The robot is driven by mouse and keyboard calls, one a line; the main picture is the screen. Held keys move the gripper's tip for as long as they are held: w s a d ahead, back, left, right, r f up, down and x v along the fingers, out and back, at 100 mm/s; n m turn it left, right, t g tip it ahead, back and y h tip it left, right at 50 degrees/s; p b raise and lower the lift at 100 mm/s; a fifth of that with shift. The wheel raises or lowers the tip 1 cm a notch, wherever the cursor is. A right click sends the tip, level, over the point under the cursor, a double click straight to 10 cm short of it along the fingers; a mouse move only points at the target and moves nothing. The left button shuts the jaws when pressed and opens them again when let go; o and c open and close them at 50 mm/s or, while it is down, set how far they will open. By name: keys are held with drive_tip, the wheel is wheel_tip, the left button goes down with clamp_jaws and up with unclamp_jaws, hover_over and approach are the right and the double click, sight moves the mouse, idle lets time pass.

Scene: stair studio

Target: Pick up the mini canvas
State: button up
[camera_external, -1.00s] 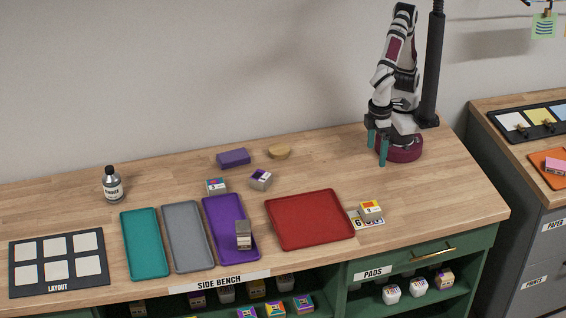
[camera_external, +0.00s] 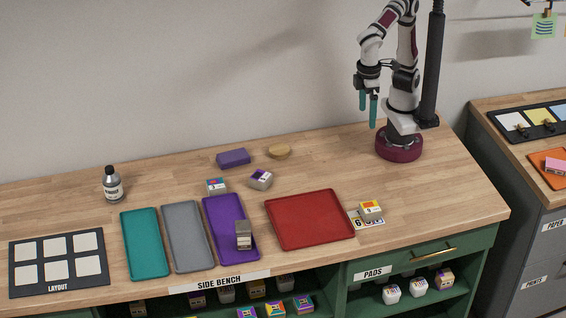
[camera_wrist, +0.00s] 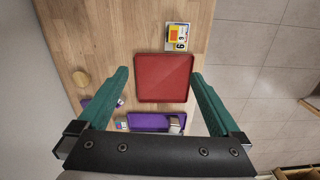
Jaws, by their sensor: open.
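My gripper (camera_external: 367,96) is open and empty, high above the back right of the bench; its two teal fingers also show in the wrist view (camera_wrist: 160,76). I cannot tell for sure which thing is the mini canvas. Small blocks with printed tops lie on the bench: one with a teal and red top (camera_external: 216,186), one with a purple and white top (camera_external: 260,180), and one with an orange and yellow top (camera_external: 371,210) on a numbered card (camera_external: 366,222). A grey block (camera_external: 243,238) stands on the purple tray (camera_external: 222,214).
A red tray (camera_external: 308,218), grey tray (camera_external: 187,236) and teal tray (camera_external: 145,243) lie along the front. A purple block (camera_external: 233,158) and a round wooden piece (camera_external: 279,151) lie behind. A bottle (camera_external: 113,184) and layout board (camera_external: 58,286) are left. A black post (camera_external: 434,70) stands beside my arm.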

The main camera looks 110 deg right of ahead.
drive_tip(key=s+d+f+m, duration=0.1)
drive_tip(key=s+d+f, duration=0.1)
drive_tip(key=d, duration=0.5)
drive_tip(key=s+d+f+m, duration=0.2)
drive_tip(key=d+f, duration=0.1)
drive_tip(key=d, duration=0.5)
drive_tip(key=s+d+f+m+y, duration=0.1)
drive_tip(key=s+d+f, duration=0.4)
drive_tip(key=s, duration=0.2)
drive_tip(key=shift+f+m+y, duration=0.3)
drive_tip(key=shift+f+m, duration=0.05)
drive_tip(key=shift+m, duration=0.05)
